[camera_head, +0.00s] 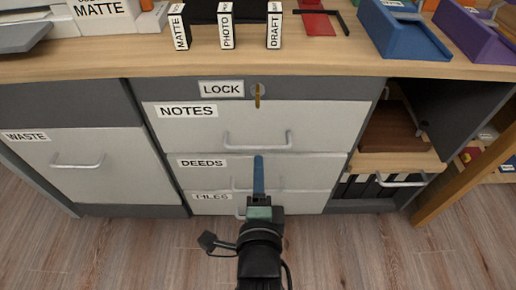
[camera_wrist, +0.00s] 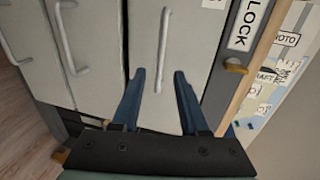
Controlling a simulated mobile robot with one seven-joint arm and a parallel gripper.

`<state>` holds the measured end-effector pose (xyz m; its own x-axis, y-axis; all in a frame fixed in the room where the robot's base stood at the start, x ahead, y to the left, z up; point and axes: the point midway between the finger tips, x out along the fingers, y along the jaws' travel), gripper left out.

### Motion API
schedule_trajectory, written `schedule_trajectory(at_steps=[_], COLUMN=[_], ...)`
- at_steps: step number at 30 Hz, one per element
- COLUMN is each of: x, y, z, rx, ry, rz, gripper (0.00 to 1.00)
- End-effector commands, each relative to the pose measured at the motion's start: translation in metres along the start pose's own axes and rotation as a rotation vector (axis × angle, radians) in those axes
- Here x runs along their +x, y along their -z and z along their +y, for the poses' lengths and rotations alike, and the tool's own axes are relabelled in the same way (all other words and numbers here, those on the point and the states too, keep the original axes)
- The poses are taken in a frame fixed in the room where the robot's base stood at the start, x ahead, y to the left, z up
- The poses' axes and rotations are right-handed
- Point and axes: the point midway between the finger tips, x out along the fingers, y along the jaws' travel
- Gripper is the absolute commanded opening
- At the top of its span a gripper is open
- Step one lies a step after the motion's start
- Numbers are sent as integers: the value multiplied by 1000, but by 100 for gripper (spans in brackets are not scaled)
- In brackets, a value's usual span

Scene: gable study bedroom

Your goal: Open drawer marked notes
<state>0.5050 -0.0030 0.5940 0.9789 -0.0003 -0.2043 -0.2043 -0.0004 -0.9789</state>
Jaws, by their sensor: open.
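The drawer marked NOTES (camera_head: 190,135) is the top pale drawer under the LOCK strip, and it looks shut. Its bar handle (camera_head: 286,146) runs level across the lower middle of the front. In the wrist view the same handle (camera_wrist: 164,40) runs upright. My gripper (camera_head: 258,160) is just below the handle in the head view. In the wrist view my gripper (camera_wrist: 160,74) is open, with its two blue fingers apart and the handle's near end showing between them. Whether the fingers reach around the bar, I cannot tell. Nothing is held.
A brass key (camera_head: 258,95) sits in the lock above the drawer. The drawer marked DEEDS (camera_head: 205,175) and another below it look shut. A WASTE drawer (camera_head: 110,165) is at left. An open compartment with a brown board (camera_head: 390,130) is at right. The desk top (camera_head: 300,65) overhangs.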

Motion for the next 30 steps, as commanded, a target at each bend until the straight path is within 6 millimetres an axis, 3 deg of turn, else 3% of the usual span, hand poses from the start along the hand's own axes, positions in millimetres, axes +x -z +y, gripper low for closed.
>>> schedule_trajectory(at_steps=[9,15,29,30], x=[54,76,85,85], y=[0,-1,0,0], z=[2,1,-1,-1], rx=[-1,-1,-1,-1], ry=[3,2,0,0], rz=[0,-1,-1,-1], gripper=[44,44,44,37])
